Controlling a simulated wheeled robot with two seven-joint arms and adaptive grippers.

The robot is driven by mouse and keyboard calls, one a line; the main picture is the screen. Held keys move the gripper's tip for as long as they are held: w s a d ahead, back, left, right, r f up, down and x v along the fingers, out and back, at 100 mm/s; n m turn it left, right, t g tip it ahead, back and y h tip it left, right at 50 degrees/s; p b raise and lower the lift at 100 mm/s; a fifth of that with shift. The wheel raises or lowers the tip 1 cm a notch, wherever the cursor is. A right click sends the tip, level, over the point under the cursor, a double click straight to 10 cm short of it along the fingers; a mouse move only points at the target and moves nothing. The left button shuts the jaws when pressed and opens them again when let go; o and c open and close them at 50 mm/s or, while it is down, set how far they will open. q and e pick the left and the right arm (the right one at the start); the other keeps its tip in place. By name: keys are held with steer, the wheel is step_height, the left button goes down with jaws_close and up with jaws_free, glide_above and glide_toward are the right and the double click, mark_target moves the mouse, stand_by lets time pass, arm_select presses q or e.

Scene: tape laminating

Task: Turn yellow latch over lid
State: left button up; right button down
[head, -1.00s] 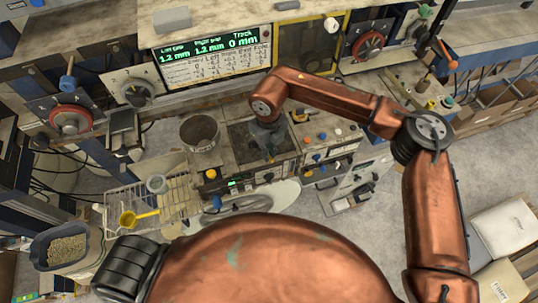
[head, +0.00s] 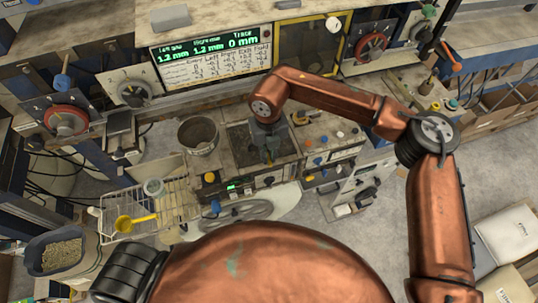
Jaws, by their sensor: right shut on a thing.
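My right gripper (head: 269,158) reaches down from the copper arm onto the dark square area (head: 243,148) on top of the middle unit. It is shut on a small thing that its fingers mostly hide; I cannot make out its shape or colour. A small yellow knob (head: 210,177) sits at the front left of this unit, apart from the gripper. I cannot tell for sure which part is the latch or the lid. My left gripper is not in view.
A grey pot (head: 198,134) stands left of the unit. A wire basket (head: 172,203) with a yellow scoop (head: 135,222) is at the lower left. The display panel (head: 211,50) and yellow-framed window (head: 308,47) are behind. A control box with knobs (head: 325,137) is close on the right.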

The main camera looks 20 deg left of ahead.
mark_target(269, 158)
steer(key=shift+w+r, duration=0.1)
steer(key=shift+r, duration=0.05)
steer(key=c, duration=2)
jaws_free()
steer(key=shift+c, duration=0.2)
step_height(269, 158, up, 12)
